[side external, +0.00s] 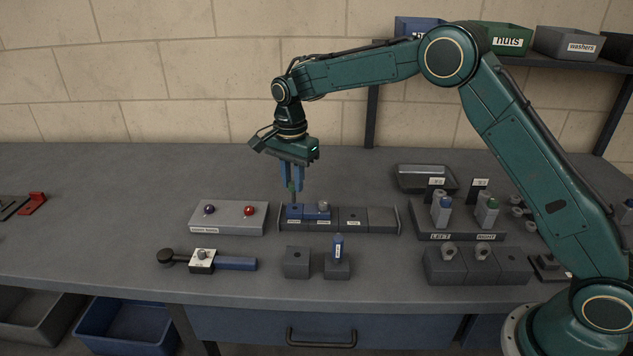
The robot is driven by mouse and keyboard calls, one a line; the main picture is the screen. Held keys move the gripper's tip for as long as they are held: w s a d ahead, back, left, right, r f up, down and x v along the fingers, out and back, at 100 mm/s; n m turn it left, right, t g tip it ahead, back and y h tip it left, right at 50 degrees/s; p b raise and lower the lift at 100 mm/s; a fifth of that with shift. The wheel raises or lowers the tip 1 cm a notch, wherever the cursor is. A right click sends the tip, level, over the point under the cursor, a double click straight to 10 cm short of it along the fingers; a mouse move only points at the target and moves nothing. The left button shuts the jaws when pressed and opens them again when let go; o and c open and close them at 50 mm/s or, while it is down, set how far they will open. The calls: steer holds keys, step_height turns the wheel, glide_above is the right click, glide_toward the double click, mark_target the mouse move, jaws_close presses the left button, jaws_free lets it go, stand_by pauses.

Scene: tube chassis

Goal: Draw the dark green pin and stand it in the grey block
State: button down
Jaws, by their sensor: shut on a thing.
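My gripper (291,186) points down above the left end of the rack, its blue fingers shut on the dark green pin (292,188). Only a small part of the pin shows between and below the fingers. Its lower end is close above the blue block (295,213) in the rack; I cannot tell whether it is still in the hole. A grey block (297,264) with a dark hole in its top stands empty at the front of the bench.
A grey box with a dark and a red knob (198,224) stands left of the rack (382,222). A dark-handled tool with a blue bar (235,264) lies in front. Labelled LEFT and RIGHT holders (468,237) stand at right. The bench's left middle is clear.

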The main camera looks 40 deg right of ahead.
steer(key=s+a+r, duration=0.2)
steer(key=s+a, duration=0.6)
steer(key=s, duration=0.3)
steer(key=shift+s+a+r, duration=0.15)
steer(key=shift+s+a, duration=0.15)
steer(key=shift+a, duration=0.05)
steer(key=shift+f, duration=1.6)
steer(key=shift+f, duration=2.3)
steer(key=c, duration=1.2)
jaws_free()
steer(key=shift+r, duration=0.15)
